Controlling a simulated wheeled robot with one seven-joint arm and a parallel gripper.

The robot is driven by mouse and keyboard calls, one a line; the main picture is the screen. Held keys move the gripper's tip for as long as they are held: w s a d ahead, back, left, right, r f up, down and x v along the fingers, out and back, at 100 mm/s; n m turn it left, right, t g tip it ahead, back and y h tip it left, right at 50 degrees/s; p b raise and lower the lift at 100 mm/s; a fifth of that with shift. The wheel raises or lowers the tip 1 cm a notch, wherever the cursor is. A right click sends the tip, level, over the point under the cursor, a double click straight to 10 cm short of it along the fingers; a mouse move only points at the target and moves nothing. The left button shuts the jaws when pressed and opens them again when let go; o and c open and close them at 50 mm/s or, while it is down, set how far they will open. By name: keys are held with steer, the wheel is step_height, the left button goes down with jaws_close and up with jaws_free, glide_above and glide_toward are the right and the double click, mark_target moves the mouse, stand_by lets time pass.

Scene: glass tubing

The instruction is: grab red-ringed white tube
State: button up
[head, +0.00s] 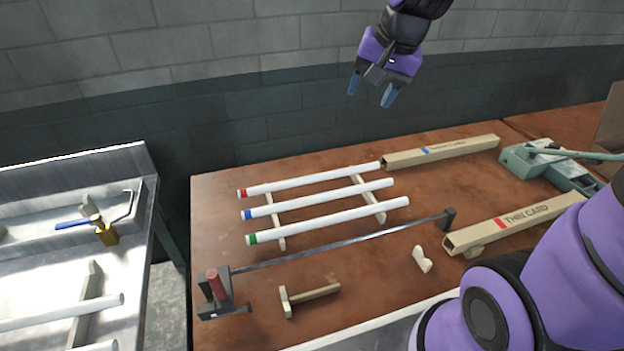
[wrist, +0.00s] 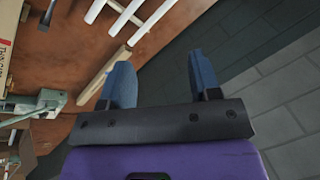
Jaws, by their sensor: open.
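The red-ringed white tube (head: 310,179) is the rearmost of three white tubes lying on a wooden rack on the brown table, its red end at the left. A blue-ringed tube (head: 320,199) and a green-ringed tube (head: 330,219) lie parallel in front of it. My gripper (head: 371,95) is open and empty, high above the back of the table, above and right of the red-ringed tube. In the wrist view its two blue fingers (wrist: 164,82) are spread with nothing between them. White tubes show at the top there, their rings not visible.
Two long cardboard boxes (head: 440,152) (head: 512,224) lie right of the tubes. A metal rail (head: 340,241), a small hammer (head: 312,294) and a green lever tool (head: 550,165) are on the table. A metal bench (head: 60,250) stands left. A block wall (head: 260,110) is behind.

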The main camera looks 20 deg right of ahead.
steer(key=w+f+m+g+y, duration=0.1)
steer(key=w+f+m+y, duration=0.1)
steer(key=w+f+m, duration=0.7)
steer(key=m, duration=0.2)
glide_toward(312, 176)
steer(key=shift+y, duration=0.4)
steer(key=shift+d+x, duration=0.1)
steer(key=shift+x, duration=1.95)
steer(key=shift+d+x, duration=0.15)
steer(key=shift+x, duration=2.85)
steer(key=shift+d, duration=0.1)
steer(key=c, duration=1)
